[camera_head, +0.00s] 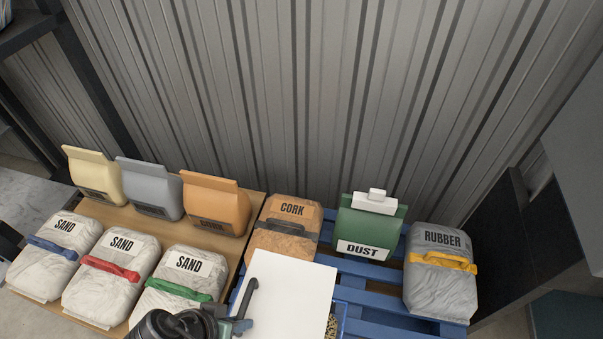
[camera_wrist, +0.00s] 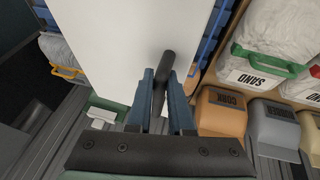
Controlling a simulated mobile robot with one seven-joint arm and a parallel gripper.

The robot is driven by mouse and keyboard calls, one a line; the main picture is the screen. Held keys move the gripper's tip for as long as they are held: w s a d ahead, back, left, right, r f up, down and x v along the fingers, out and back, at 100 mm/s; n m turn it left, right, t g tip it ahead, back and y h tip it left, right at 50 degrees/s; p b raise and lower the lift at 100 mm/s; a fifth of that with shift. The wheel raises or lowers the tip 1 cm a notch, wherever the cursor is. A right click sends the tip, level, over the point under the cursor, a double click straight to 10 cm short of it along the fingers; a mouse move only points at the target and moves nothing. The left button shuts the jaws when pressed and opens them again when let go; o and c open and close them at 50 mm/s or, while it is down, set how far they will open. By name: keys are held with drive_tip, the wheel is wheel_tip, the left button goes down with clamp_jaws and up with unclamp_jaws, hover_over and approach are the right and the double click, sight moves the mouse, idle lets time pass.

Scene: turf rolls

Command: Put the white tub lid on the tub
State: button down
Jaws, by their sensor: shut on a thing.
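The white tub lid (camera_head: 288,290) is a flat white panel with a dark bar handle (camera_head: 247,298) near its left edge. The lid fills the upper middle of the wrist view (camera_wrist: 115,45). My gripper (camera_wrist: 162,82) is shut on the lid's dark handle, one finger on each side. A blue-edged tub (camera_head: 342,314) shows past the lid's lower right corner, with tan granules (camera_head: 331,326) in it. The lid hides most of the tub. I cannot tell whether the lid touches the tub's rim.
A blue pallet (camera_head: 385,295) lies beneath, bearing a cork bag (camera_head: 288,228), a green dust bag (camera_head: 368,228) with a white top piece, and a rubber bag (camera_head: 440,285). Sand bags (camera_head: 112,272) and several upright bags stand on a wooden board at left. A corrugated wall (camera_head: 300,90) closes the back.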

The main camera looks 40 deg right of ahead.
drive_tip(key=shift+w+d, duration=0.1)
drive_tip(key=shift+d, duration=0.2)
wheel_tip(320, 180, down, 6)
drive_tip(key=shift+a+r+b, duration=0.15)
drive_tip(key=shift+b, duration=0.25)
wheel_tip(320, 180, down, 4)
drive_tip(key=shift+f+b, duration=0.15)
drive_tip(key=shift+b, duration=0.15)
drive_tip(key=c, duration=0.8)
unclamp_jaws()
